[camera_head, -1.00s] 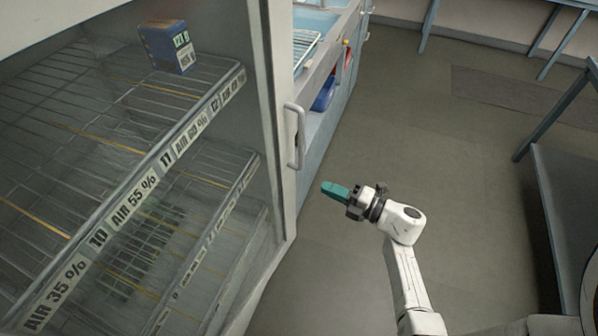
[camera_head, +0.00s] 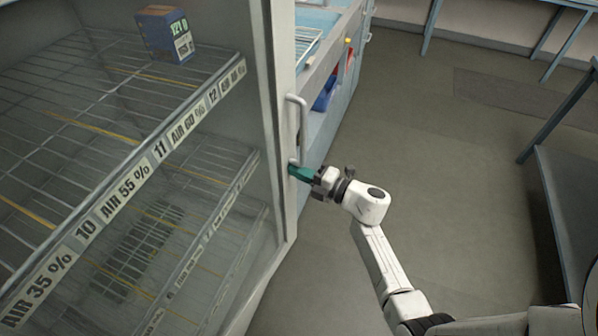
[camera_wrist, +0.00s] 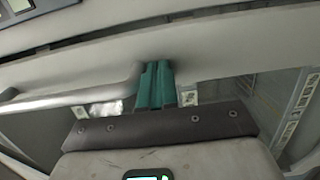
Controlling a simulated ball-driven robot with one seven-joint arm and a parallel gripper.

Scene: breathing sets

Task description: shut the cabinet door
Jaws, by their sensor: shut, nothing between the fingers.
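The cabinet door (camera_head: 284,120) is a pale frame with a large glass pane, at the left of the head view. I cannot tell how far it stands open. A white bar handle (camera_head: 301,130) is fixed upright on its right edge. My gripper (camera_head: 294,172), with teal fingers, is shut and empty at the lower end of the handle, against or very close to the door frame. In the wrist view the shut fingers (camera_wrist: 155,85) point at the pale frame, with the handle (camera_wrist: 75,97) just left of them. Contact itself cannot be told.
Wire shelves (camera_head: 150,155) with labels show behind the glass, and a blue box (camera_head: 165,34) sits on the top one. A blue workbench (camera_head: 335,75) stands beyond the door. The grey floor (camera_head: 430,170) at the right is clear up to a dark table (camera_head: 565,190).

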